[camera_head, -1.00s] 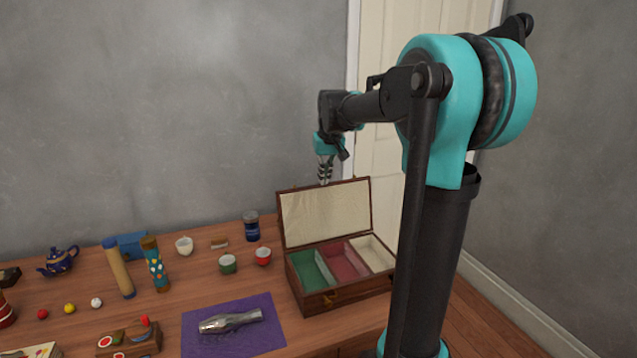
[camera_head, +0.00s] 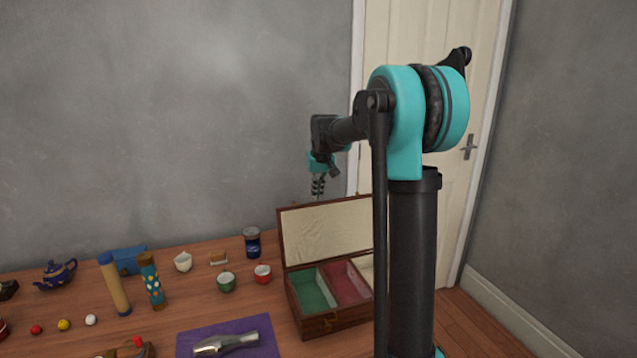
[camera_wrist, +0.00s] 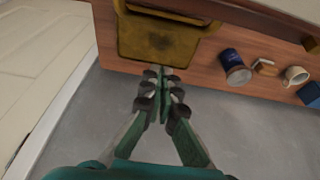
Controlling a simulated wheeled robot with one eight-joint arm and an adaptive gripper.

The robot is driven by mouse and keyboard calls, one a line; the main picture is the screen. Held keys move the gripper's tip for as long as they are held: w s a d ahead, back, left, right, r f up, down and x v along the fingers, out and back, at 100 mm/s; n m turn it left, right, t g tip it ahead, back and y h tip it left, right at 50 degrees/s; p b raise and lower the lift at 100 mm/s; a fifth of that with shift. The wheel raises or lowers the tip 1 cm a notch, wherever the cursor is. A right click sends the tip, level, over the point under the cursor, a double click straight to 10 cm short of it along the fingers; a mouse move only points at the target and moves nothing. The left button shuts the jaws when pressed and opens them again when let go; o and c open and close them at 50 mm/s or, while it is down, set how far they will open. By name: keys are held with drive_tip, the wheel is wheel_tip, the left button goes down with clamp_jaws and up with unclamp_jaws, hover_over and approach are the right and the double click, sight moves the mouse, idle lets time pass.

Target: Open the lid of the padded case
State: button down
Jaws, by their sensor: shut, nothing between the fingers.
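The padded case is a wooden box (camera_head: 328,323) with green and red lined compartments, at the right end of the table. Its lid (camera_head: 326,231), with a cream lining, stands open, nearly upright at the back. My gripper (camera_head: 318,194) points down just above the lid's top edge; I cannot tell whether it touches. Its fingers are closed together and empty, as the wrist view also shows (camera_wrist: 165,72). A brass-coloured plate (camera_wrist: 155,40) lies beyond the fingertips there; I cannot tell what it belongs to. My arm hides the case's right part.
A blue canister (camera_head: 252,242), a green cup (camera_head: 227,282) and a red cup (camera_head: 262,274) stand left of the case. A purple cloth (camera_head: 195,337) with a metal object (camera_head: 226,343) lies at front left. The wall (camera_head: 180,110) is behind.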

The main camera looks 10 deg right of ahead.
drive_tip(key=shift+s+d+f, duration=0.1)
drive_tip(key=shift+s+f, duration=0.1)
drive_tip(key=shift+s, duration=0.4)
drive_tip(key=shift+s+d+f, duration=0.15)
drive_tip(key=shift+s, duration=0.45)
drive_tip(key=shift+s+d+f, duration=0.1)
drive_tip(key=shift+s+f, duration=0.1)
drive_tip(key=shift+s, duration=0.4)
drive_tip(key=shift+s+d+r+t+y, duration=0.15)
drive_tip(key=shift+s+r+t, duration=0.2)
drive_tip(key=shift+s, duration=0.3)
drive_tip(key=shift+s+d+r+t+y, duration=0.1)
drive_tip(key=shift+s+r+t, duration=0.1)
drive_tip(key=shift+s+t, duration=0.35)
drive_tip(key=shift+s+d+r+t+y, duration=0.15)
drive_tip(key=shift+s+r+t, duration=0.15)
drive_tip(key=shift+s, duration=0.45)
